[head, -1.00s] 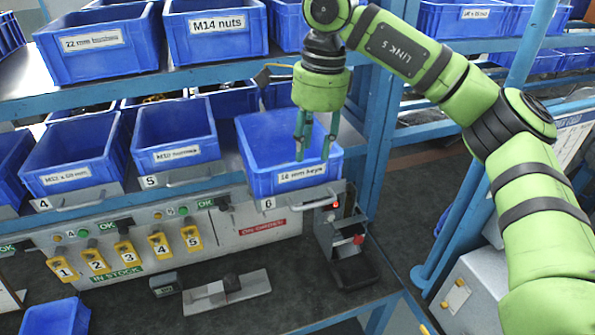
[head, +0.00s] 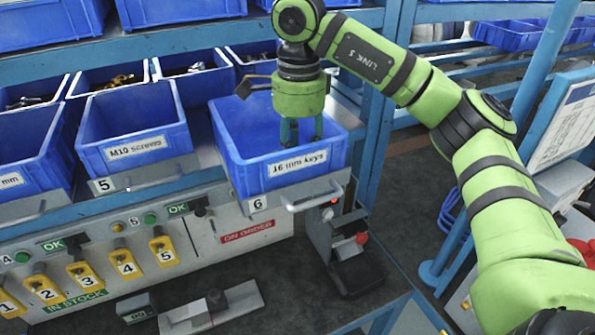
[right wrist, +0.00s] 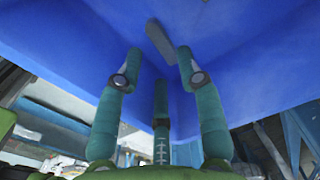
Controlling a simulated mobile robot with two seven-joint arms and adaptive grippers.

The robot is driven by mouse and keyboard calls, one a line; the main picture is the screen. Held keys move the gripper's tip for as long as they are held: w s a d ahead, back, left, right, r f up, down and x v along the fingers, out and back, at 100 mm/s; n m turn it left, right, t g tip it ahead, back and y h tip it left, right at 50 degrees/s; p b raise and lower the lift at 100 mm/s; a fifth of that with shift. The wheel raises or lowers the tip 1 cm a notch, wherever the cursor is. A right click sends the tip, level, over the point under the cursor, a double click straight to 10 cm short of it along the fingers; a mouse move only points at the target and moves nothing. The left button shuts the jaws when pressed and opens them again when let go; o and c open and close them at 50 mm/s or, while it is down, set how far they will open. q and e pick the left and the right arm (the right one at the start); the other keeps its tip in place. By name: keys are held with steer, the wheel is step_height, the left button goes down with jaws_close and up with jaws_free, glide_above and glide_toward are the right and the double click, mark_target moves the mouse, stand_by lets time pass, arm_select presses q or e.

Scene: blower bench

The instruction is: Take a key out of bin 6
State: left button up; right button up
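Bin 6 (head: 290,185) is a blue bin labelled "16 mm keys", sitting on the lower shelf above a plate marked 6. My right gripper (head: 303,138) points down into it, with its fingers partly below the rim. In the right wrist view, a single small grey key (right wrist: 160,41) lies on the blue bin floor just beyond the fingertips. The right gripper's fingers (right wrist: 159,62) are spread apart there with nothing between them. The key is not visible in the head view. My left gripper is out of view.
The M10 screws bin (head: 135,120) stands left of bin 6. An upper shelf of blue bins (head: 190,10) is behind. A blue post (head: 385,120) rises right of bin 6. Below are yellow numbered tags (head: 163,251) and a black stand with a red knob (head: 361,238).

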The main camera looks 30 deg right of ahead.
step_height(320, 180, down, 4)
steer(key=shift+r+p, duration=0.25)
steer(key=shift+p, duration=0.2)
steer(key=shift+f, duration=0.35)
jaws_close()
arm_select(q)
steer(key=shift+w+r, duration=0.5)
